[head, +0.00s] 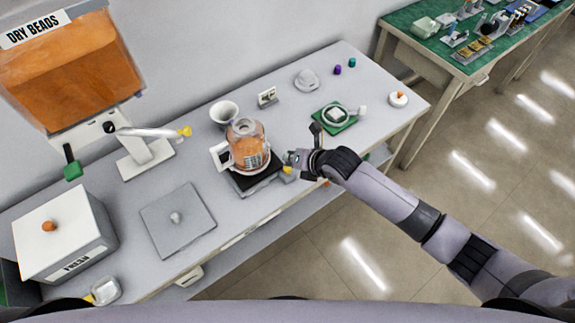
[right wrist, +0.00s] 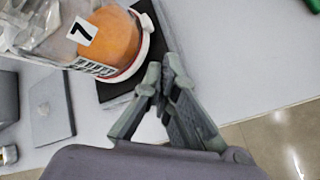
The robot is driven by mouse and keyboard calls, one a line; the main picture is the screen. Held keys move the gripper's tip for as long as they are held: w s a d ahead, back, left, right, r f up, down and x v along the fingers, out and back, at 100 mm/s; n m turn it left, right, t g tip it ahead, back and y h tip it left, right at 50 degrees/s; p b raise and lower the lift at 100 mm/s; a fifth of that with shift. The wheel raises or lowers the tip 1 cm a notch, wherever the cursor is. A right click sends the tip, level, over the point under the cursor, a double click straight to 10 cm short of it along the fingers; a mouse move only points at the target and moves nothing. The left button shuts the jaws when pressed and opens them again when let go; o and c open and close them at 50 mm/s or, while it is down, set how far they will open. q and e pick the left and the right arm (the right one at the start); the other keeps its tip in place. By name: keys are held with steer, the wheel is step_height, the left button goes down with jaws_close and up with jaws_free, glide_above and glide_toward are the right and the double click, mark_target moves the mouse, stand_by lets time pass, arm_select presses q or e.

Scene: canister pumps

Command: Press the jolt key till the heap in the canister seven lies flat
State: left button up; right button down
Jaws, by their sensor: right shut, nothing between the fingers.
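The canister (head: 247,140), clear with orange beads in it, stands on a black base (head: 245,189) at the middle of the table. In the right wrist view the canister (right wrist: 85,35) shows a label "7" and a barred scale. My right gripper (head: 291,160) is shut and empty, just right of the canister, close above that end. Its fingertips (right wrist: 162,72) meet beside the black base. My left gripper is not in view.
The table's front edge lies near my right arm.

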step_height(320, 180, up, 5)
steer(key=p, duration=0.4)
steer(key=shift+p, duration=0.3)
stand_by(0.7)
